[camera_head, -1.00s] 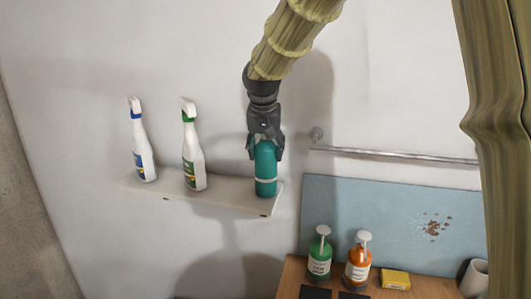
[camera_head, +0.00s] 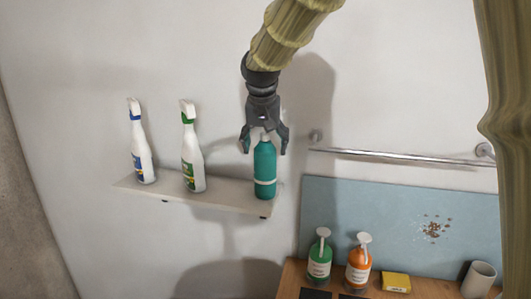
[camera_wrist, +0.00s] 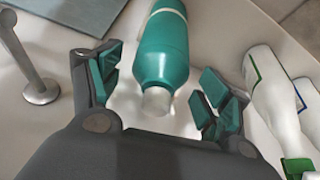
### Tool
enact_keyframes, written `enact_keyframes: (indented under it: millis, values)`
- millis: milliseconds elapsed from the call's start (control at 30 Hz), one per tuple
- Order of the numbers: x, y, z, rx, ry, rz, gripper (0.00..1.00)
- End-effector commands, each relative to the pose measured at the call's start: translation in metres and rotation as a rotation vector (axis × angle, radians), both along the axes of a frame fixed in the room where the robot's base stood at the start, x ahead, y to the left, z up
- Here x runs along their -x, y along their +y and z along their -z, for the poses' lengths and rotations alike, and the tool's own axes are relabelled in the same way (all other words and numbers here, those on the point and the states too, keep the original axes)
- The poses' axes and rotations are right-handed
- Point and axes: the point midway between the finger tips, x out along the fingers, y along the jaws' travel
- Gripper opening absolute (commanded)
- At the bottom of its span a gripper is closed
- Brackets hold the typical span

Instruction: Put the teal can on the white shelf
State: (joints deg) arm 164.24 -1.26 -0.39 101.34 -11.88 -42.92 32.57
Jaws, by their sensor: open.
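The teal can (camera_head: 265,165), with a white cap and a pale band, stands upright at the right end of the white shelf (camera_head: 222,200). In the wrist view the teal can (camera_wrist: 163,52) lies between the spread fingers, its cap toward me. My gripper (camera_head: 264,146) is open just above the can, with a finger on either side of its top. In the wrist view, gaps show between the can and both fingers of my gripper (camera_wrist: 160,88).
Two white spray bottles (camera_head: 141,150) (camera_head: 192,155) stand on the shelf to the left. A metal rail (camera_head: 400,158) is on the wall at right. Below, a wooden surface (camera_head: 290,277) holds a green pump bottle (camera_head: 319,262), an orange one (camera_head: 358,265), a yellow box (camera_head: 396,282) and a grey cup (camera_head: 478,278).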

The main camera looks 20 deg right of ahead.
Motion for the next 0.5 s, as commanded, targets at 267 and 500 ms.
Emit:
enact_keyframes:
  millis: [267,500]
  values:
    - [0.018,0.009,-0.048,0.0,-0.003,0.0,0.77]
    - [0.028,0.013,-0.078,0.001,0.002,-0.001,0.77]
